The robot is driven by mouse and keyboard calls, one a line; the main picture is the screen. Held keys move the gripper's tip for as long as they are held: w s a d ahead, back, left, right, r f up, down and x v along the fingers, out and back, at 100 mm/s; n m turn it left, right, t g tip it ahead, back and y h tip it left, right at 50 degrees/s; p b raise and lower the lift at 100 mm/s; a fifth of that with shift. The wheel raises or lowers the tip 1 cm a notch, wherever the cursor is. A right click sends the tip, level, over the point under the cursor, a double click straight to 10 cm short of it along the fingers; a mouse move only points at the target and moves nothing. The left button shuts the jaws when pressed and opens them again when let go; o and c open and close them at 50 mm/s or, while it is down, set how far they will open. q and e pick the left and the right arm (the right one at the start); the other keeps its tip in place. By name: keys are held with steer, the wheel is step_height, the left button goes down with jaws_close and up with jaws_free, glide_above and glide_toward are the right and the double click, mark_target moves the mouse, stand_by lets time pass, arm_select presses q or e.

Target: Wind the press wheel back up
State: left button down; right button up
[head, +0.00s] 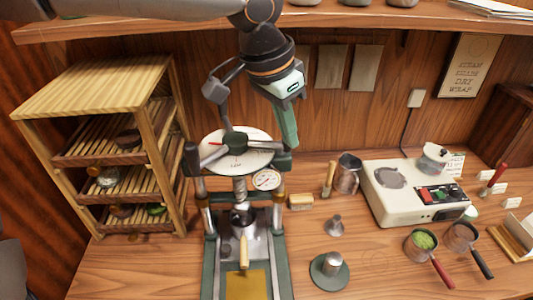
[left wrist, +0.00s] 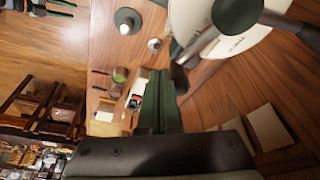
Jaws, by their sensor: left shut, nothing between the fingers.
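The press (head: 210,255) stands at the front middle, with two posts, a central screw and a small dial gauge (head: 266,180). Its press wheel (head: 250,159) is a pale, marked disc on top with a dark hub and bar. It also shows at the top of the left wrist view (left wrist: 248,42). My left gripper (head: 288,138) hangs from above just right of the wheel's rim, pointing down. Its green fingers (left wrist: 160,98) are shut with nothing between them. I cannot tell whether they touch the wheel. My right gripper is not in view.
A slatted wooden rack (head: 95,85) stands left of the press. To the right are a metal cup (head: 347,173), a cream hot-plate unit (head: 385,200), and two handled pans, one with green tea (head: 424,240). A shelf (head: 350,18) runs above.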

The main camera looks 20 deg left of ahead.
arm_select(q)
steer(key=d+v, duration=0.1)
steer(key=v, duration=0.6)
steer(key=shift+d+r, duration=0.25)
steer(key=shift+r, duration=0.15)
stand_by(0.3)
steer(key=shift+w, duration=0.15)
